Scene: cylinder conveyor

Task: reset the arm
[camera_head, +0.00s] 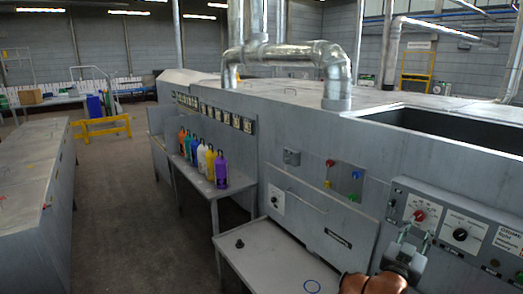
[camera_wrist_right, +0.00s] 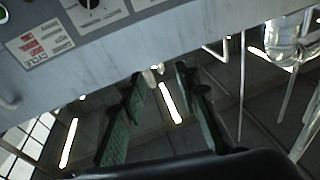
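My right gripper (camera_head: 408,246) shows at the lower right of the head view, at the end of a copper-coloured arm link, in front of the machine's control panel (camera_head: 463,238). In the right wrist view its two green-padded fingers (camera_wrist_right: 158,115) stand apart with nothing between them. The grey panel with a black knob (camera_wrist_right: 92,3) lies beyond the fingers at the top of that view. My left gripper is not in the head view.
Several coloured bottles (camera_head: 202,160) stand in a row on a grey side table (camera_head: 231,187). A long grey counter (camera_head: 35,215) is at left, with open floor between.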

